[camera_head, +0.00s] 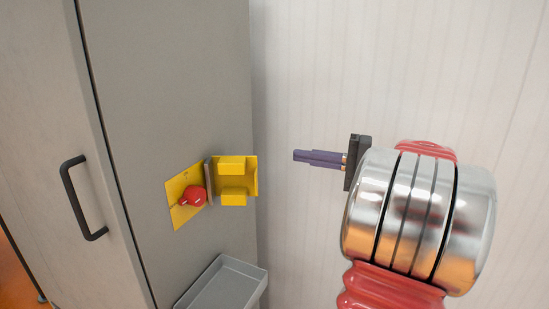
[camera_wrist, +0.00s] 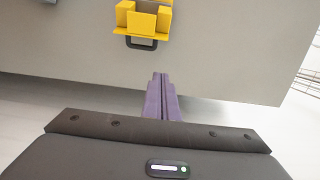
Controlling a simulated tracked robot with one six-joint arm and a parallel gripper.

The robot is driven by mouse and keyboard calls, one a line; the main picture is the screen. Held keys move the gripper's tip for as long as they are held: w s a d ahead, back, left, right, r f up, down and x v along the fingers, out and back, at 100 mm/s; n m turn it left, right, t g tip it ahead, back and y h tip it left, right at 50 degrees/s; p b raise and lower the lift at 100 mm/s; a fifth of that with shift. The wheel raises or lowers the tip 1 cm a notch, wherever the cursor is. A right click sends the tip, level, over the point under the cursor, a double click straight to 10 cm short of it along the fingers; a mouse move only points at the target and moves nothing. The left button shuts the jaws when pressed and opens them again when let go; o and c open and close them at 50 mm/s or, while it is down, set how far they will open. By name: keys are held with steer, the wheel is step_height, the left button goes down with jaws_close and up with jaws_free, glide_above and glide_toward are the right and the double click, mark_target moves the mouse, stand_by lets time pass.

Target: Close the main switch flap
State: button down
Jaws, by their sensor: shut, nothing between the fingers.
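The main switch has a yellow plate (camera_head: 180,188) with a red rotary knob (camera_head: 194,197) on the grey cabinet side. Its yellow flap (camera_head: 250,175) stands open, swung out to the right of the plate, with two yellow blocks on it. The flap also shows at the top of the wrist view (camera_wrist: 140,32), where the knob cannot be seen. My gripper (camera_head: 296,156) is shut and empty, its purple fingers pointing left. It is to the right of the flap and slightly higher in the head view, apart from it. The fingers (camera_wrist: 159,78) also show in the wrist view.
A grey open tray (camera_head: 225,283) is fixed below the switch. A cabinet door with a black handle (camera_head: 80,198) is at the left. The pale wall (camera_head: 330,60) is behind, and the space between my fingers and the flap is clear.

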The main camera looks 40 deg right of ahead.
steer(key=x, duration=1)
steer(key=shift+s+a, duration=1.4)
steer(key=shift+s, duration=0.05)
steer(key=shift+a, duration=0.25)
